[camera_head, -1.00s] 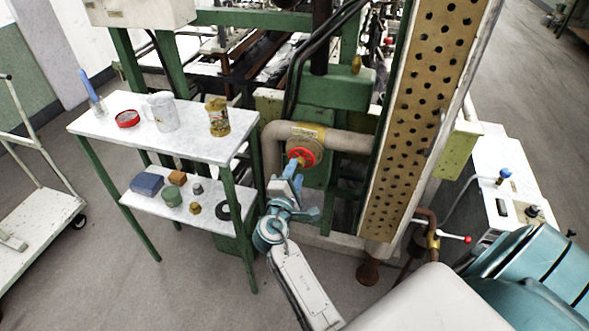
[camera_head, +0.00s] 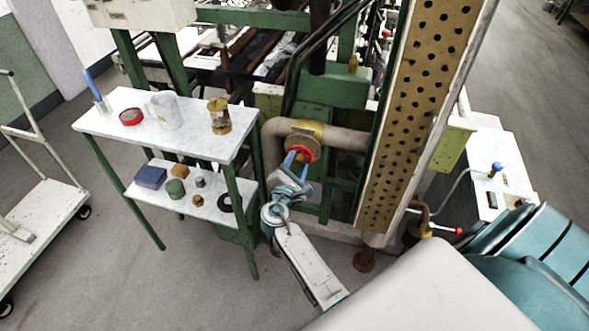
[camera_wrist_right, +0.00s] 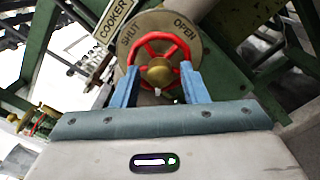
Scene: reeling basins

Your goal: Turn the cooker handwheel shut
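The red cooker handwheel (camera_head: 299,154) sits on a brass valve in the beige pipe (camera_head: 345,139). In the right wrist view the handwheel (camera_wrist_right: 160,60) has a brass hub, and the plate (camera_wrist_right: 205,54) behind it reads SHUT on the left and OPEN on the right. A COOKER label (camera_wrist_right: 116,18) is at the upper left. My right gripper (camera_head: 298,158) is at the wheel. Its blue fingers (camera_wrist_right: 160,80) are spread wide, one at each lower side of the rim. Contact with the rim cannot be told. My left gripper is out of view.
A green-legged table (camera_head: 100,122) with a cup, tins and small blocks stands left of my right arm. A perforated tan panel (camera_head: 410,120) rises close on the right. A white cart (camera_head: 45,225) is at far left. Floor (camera_head: 150,285) is clear in front.

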